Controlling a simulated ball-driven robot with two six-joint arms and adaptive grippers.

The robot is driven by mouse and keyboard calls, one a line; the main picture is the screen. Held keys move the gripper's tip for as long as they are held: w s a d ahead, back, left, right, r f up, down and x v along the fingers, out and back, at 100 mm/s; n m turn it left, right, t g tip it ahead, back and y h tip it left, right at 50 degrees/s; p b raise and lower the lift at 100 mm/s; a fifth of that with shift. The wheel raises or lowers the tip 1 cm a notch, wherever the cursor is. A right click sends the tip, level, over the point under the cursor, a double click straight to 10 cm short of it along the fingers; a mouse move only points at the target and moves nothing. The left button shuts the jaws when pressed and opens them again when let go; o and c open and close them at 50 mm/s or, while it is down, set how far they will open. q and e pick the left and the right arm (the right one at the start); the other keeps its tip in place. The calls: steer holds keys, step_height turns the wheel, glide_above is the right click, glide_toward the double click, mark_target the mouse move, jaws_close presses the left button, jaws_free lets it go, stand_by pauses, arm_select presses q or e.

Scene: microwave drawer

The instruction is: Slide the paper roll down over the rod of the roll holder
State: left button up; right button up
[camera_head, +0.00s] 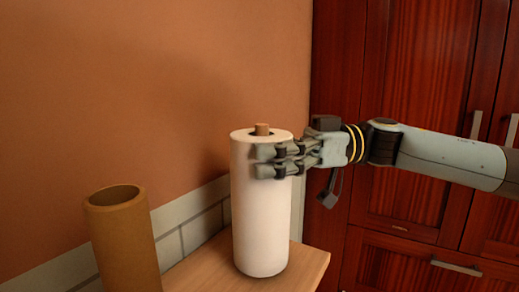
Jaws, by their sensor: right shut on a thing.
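The white paper roll (260,225) stands upright over the right part of the wooden surface. My right gripper (272,161) comes in from the right and is shut on the roll's upper part. My left gripper is not in view.
A hollow brown cylinder (124,245) stands at the lower left. The wooden surface (308,264) ends just right of the roll. An orange wall with a grey tile strip is behind. Dark red cabinets (410,65) with metal handles fill the right side.

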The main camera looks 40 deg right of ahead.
steer(key=o, duration=1.5)
step_height(320, 180, up, 10)
